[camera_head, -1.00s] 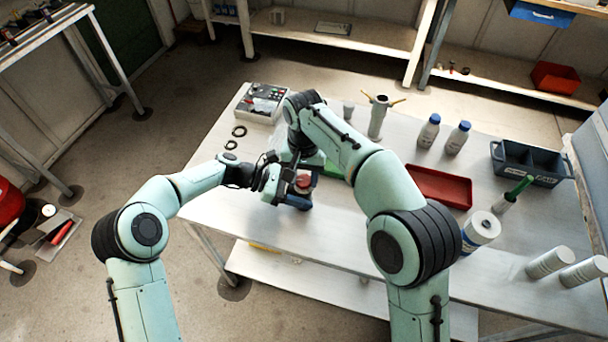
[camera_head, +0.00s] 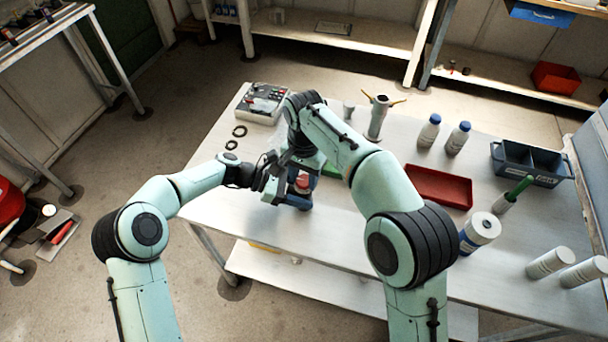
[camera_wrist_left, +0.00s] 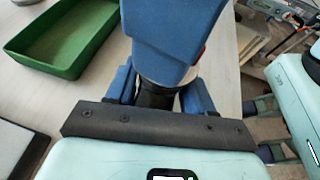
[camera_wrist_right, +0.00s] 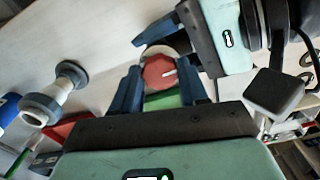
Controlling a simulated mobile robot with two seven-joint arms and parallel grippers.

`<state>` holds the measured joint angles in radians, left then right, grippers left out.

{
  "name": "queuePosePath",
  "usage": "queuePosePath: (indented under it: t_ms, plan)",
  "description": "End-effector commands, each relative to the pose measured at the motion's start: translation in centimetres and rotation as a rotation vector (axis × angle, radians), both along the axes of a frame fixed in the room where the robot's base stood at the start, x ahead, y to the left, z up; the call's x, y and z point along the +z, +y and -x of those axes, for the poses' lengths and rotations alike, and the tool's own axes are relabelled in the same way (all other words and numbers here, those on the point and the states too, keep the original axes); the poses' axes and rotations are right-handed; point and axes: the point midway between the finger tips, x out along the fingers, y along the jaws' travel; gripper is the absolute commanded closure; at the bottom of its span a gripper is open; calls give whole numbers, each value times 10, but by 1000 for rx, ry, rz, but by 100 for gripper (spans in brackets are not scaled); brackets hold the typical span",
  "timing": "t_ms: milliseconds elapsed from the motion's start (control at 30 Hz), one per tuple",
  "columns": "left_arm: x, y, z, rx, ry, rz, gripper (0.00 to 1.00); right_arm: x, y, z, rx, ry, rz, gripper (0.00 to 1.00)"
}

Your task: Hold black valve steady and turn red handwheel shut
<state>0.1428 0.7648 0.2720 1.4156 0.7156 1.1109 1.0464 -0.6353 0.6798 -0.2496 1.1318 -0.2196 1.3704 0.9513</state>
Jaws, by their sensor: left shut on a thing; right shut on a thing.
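The red handwheel (camera_wrist_right: 158,72), with a white mark on its face, sits between the two blue fingers of my right gripper (camera_wrist_right: 160,92). It shows small in the head view (camera_head: 303,182). My right gripper is shut on it from above; in the left wrist view a large blue finger (camera_wrist_left: 168,38) hides most of the wheel. The black valve (camera_wrist_left: 155,95) stands below a pale collar (camera_wrist_left: 165,74). My left gripper (camera_wrist_left: 158,100) is shut on it from the side, a blue finger on each side. In the head view both grippers meet at the valve, mostly hiding it.
A green tray (camera_wrist_left: 65,35) lies close to the valve. A control box (camera_head: 262,103) and black rings (camera_head: 239,131) lie at the table's left. A red tray (camera_head: 438,187), bottles (camera_head: 428,131) and a divided dark bin (camera_head: 530,164) stand right. The table's front is clear.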

Motion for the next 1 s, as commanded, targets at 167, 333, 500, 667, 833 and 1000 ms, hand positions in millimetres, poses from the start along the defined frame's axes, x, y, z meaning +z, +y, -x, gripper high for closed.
queuePosePath:
  t_ms: [167, 333, 500, 667, 833, 1000]
  plan:
    - [0, 1, 0, 3, 1, -1, 89, 1, -2, -1, -4, -3, 1, 46]
    - [0, 1, 0, 1, 1, 0, 89, 0, -1, -1, -2, -2, 1, 46]
    - [0, 0, 0, 1, 1, 0, 89, 3, 0, -1, -1, -2, 0, 46]
    - [0, 0, 0, 1, 1, 0, 89, 22, 0, -1, -1, -5, -2, 46]
    - [0, 0, 0, 1, 1, 0, 89, 60, 0, -3, -1, -6, -1, 46]
    - [0, 0, 0, 1, 1, 1, 89, 92, -1, -3, -3, -5, -1, 46]
